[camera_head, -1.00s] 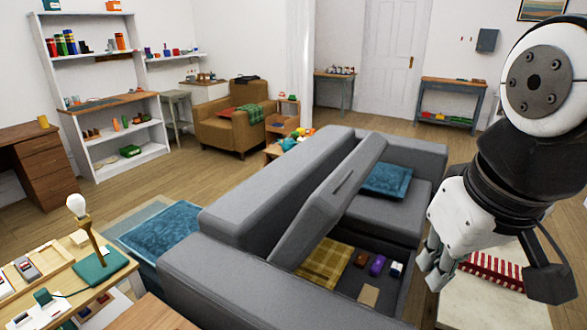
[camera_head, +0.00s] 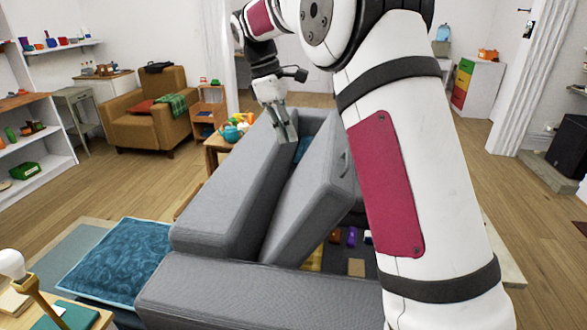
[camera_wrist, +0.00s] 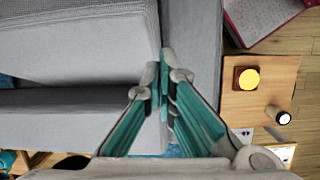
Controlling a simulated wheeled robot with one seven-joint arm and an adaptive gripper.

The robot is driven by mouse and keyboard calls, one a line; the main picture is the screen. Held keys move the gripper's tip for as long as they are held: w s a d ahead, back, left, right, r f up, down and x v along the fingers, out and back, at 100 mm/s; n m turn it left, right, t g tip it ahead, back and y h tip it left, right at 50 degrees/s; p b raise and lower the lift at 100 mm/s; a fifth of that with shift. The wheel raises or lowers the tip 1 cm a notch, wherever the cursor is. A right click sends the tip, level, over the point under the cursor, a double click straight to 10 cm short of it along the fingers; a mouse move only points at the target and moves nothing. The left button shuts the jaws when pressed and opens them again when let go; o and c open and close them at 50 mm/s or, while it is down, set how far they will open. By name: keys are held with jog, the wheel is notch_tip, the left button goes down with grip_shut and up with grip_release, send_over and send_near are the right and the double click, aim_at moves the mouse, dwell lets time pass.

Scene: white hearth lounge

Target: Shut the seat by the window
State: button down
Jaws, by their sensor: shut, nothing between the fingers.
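The grey sofa (camera_head: 225,195) has one seat lid (camera_head: 312,195) tilted up, leaning towards the backrest. Under it an open storage space holds a yellow cloth (camera_head: 313,260), a purple item (camera_head: 351,237) and a tan piece (camera_head: 356,267); my arm hides its right part. My gripper (camera_head: 288,135) is shut and empty, pointing down near the far end of the backrest and the raised lid. In the wrist view its fingertips (camera_wrist: 164,75) are together over grey upholstery. I cannot tell whether they touch it.
A brown armchair (camera_head: 150,115) and a small wooden table (camera_head: 222,145) with colourful items stand beyond the sofa. A blue cushion (camera_head: 120,258) lies at left. The wrist view shows a wooden top (camera_wrist: 258,105) with small items. Open floor lies at right.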

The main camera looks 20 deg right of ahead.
aim_at(350, 195)
jog(key=shift+n, duration=0.3)
jog(key=shift+w+d+r+p+x, duration=0.1)
jog(key=shift+w+d+p+x, duration=0.25)
jog(key=shift+x, duration=2.05)
jog(key=shift+w+d+r+p+x, duration=0.1)
jog(key=shift+d+p+x, duration=0.3)
jog(key=shift+x, duration=2.05)
jog(key=shift+w+d+r+p+x, duration=0.15)
jog(key=shift+d+x, duration=0.45)
jog(key=shift+x, duration=1.8)
jog(key=shift+f, duration=0.1)
